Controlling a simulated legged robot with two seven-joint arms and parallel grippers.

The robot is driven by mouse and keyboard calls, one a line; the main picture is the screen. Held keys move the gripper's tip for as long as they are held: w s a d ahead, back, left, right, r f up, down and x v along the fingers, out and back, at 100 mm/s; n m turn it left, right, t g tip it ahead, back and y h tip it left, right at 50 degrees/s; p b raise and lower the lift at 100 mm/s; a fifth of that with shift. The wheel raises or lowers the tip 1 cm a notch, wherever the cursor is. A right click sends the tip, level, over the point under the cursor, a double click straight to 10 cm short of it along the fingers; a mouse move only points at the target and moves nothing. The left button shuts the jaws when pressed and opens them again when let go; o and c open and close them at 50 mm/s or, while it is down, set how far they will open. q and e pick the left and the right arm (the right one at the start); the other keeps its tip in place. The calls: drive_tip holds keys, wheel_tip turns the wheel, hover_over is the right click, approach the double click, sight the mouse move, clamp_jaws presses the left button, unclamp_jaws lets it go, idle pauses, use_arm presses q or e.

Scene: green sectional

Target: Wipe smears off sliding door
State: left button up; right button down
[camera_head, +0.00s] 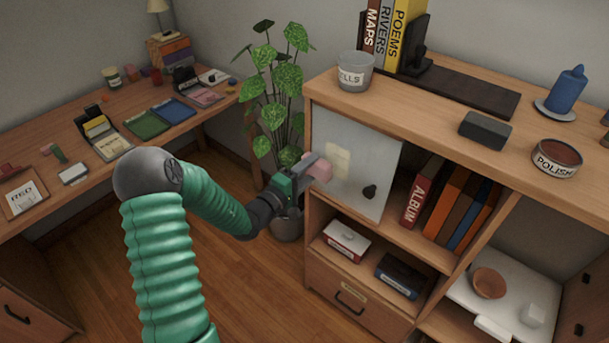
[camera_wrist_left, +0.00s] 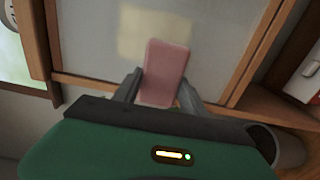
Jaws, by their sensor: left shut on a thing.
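My left gripper (camera_head: 310,172) is shut on a pink block (camera_head: 321,170), which looks like a sponge. It holds the block in front of the door, just left of and below the smear. In the wrist view the block (camera_wrist_left: 163,72) overlaps the smear's lower edge; I cannot tell whether it touches the door. My right gripper is not in view.
A grey pot (camera_head: 355,72), a dark box (camera_head: 485,130) and a polish tin (camera_head: 557,158) stand on the shelf top. A leafy plant (camera_head: 280,90) stands close behind my left forearm. Books (camera_head: 455,200) fill the opening right of the door.

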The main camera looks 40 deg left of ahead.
use_arm(q)
drive_tip(key=shift+w, duration=0.1)
drive_tip(key=shift+w+b, duration=0.3)
drive_tip(key=shift+w, duration=0.55)
idle(0.5)
drive_tip(key=shift+d, duration=0.15)
